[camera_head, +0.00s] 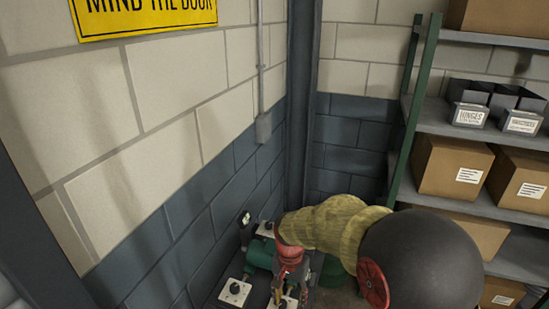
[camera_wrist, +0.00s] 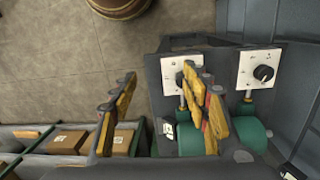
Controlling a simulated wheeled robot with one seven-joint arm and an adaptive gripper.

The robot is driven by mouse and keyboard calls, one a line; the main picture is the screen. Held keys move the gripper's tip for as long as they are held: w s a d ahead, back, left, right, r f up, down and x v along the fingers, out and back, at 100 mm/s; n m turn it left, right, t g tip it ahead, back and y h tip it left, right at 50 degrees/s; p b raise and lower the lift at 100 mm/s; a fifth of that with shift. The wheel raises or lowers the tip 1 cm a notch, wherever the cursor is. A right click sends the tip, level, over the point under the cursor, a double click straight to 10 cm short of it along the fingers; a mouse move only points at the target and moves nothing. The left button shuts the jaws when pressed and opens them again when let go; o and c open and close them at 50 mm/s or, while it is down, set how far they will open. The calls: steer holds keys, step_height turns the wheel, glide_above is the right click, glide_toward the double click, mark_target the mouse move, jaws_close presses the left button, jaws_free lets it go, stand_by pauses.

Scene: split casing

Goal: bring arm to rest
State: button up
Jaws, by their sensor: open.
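My arm reaches from the lower right of the head view toward the corner, with a dark round link, a yellowish sleeve and a red wrist. My gripper (camera_head: 287,284) is over the grey unit by the wall, small and partly hidden there. In the wrist view my gripper (camera_wrist: 158,82) shows two worn yellow fingers, wide apart, with nothing between them. The right finger overlaps the view of a white knob plate and a green cylinder; whether it touches them I cannot tell.
Below stands a grey unit (camera_wrist: 167,45) with white knob plates (camera_wrist: 260,69) and green cylinders (camera_wrist: 252,134). Shelves (camera_head: 453,126) with cardboard boxes (camera_head: 454,165) stand right. A barrel (camera_wrist: 119,5) stands on open floor (camera_wrist: 62,62). A block wall (camera_head: 140,110) closes the left.

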steer(key=s+d+r+n+t+b, duration=0.2)
steer(key=s+d+r+t+b, duration=0.1)
steer(key=s+d+r, duration=0.4)
steer(key=s+d+r+n+t+b, duration=0.2)
steer(key=s+d+r, duration=0.5)
steer(key=s, duration=0.7)
steer(key=shift+d+r+n+t+b, duration=0.25)
steer(key=shift+r+n+t+b, duration=0.15)
steer(key=shift+r+t+b, duration=0.45)
steer(key=shift+r, duration=0.1)
